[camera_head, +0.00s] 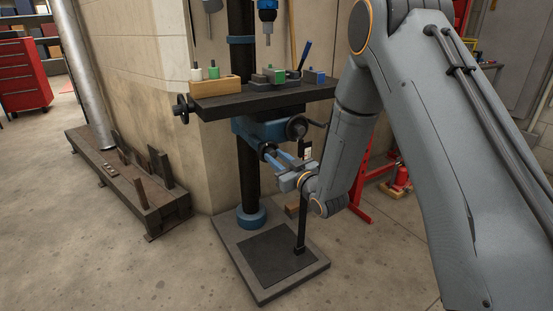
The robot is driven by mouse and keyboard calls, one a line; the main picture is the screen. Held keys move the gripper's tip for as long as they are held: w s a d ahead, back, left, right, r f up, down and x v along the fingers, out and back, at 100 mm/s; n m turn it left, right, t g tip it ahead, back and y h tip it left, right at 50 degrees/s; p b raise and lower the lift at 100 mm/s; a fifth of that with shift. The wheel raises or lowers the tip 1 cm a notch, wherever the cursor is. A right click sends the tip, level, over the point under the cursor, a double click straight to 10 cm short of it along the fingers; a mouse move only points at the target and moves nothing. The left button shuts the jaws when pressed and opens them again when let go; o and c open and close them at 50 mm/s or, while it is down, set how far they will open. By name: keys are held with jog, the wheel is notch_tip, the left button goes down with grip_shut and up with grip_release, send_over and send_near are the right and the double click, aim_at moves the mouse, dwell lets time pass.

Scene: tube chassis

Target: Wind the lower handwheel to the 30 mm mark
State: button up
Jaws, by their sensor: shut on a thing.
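The lower handwheel (265,149) is a small dark wheel below the blue knee of a drill-press-like machine, partly hidden by my gripper. My gripper (272,155) reaches in from the right with its two blue fingers at this wheel. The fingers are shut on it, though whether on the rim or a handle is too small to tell. A second, dark handwheel (297,127) sits higher and to the right, on the front below the table. A narrow upright strip (306,149), dark with a pale part, stands just right of the fingers; no marks can be read.
The machine's dark table (235,102) carries a wooden block, a vice and small coloured pieces. Another handwheel (182,109) is at its left end. A black post rises from the base plate (250,289) below my wrist. A low bench (150,212) stands left; the front floor is clear.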

jog(key=shift+m, duration=0.4)
jog(key=m+p, duration=0.3)
jog(key=m, duration=0.2)
jog(key=shift+d, duration=0.1)
jog(key=m+p, duration=0.2)
jog(key=m, duration=0.3)
jog(key=shift+w, duration=0.1)
jog(key=shift+f+m+p, duration=0.1)
jog(key=shift+m+p, duration=0.25)
jog(key=shift+m, duration=0.45)
jog(key=shift+d, duration=0.1)
jog(key=o, duration=1)
jog(key=shift+w+f, duration=0.1)
jog(key=shift+f, duration=0.05)
jog(key=shift+o, duration=0.2)
